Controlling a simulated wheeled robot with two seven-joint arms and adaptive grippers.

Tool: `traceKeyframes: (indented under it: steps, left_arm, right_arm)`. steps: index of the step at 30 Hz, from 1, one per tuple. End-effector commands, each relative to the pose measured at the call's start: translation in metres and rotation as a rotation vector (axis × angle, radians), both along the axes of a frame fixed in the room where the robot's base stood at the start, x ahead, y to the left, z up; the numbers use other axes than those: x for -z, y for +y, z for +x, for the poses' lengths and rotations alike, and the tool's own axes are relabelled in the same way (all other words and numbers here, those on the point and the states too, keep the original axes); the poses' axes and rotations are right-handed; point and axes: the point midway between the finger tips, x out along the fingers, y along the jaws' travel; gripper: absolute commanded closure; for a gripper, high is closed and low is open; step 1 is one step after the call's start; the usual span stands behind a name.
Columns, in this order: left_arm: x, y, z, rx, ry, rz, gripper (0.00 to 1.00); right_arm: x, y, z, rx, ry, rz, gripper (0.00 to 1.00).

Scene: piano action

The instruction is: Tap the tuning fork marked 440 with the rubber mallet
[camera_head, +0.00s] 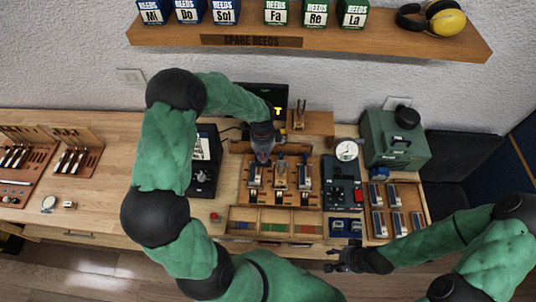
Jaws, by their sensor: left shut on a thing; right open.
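My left gripper (263,154) reaches down over the back left of this tray, just behind the left piece. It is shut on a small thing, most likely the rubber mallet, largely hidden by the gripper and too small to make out. My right gripper (335,261) is open and empty in front of the bench's front edge.
A shallow box with coloured compartments (273,229) lies in front of the tray. A dark device with a dial (343,195) and a green case (396,140) stand to the right, near a rack of metal pieces (397,224). A shelf (400,43) hangs above.

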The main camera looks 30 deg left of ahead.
Motion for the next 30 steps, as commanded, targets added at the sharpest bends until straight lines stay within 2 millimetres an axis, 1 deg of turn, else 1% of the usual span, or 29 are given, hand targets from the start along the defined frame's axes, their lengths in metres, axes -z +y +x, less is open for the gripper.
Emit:
traceKeyframes:
  steps: [1,4,15,17,30]
  left_arm:
    - [-0.001,0.007,-0.003,-0.004,0.000,0.001,1.00]
    - [-0.001,0.014,-0.006,-0.002,-0.001,0.001,1.00]
    - [-0.003,0.016,-0.007,-0.001,-0.001,0.000,1.00]
    - [-0.007,0.017,-0.008,-0.001,-0.002,0.001,1.00]
    - [-0.048,0.031,-0.015,-0.002,-0.001,0.000,1.00]
  right_arm:
    - [-0.002,0.000,0.000,0.000,0.000,0.000,0.53]
    - [-0.003,0.000,0.000,0.000,0.000,0.000,0.53]
    - [-0.004,0.000,0.000,0.000,0.000,0.000,0.53]
    - [-0.007,0.000,0.000,0.000,0.000,0.000,0.53]
    - [-0.040,0.000,0.000,0.000,0.000,0.000,0.53]
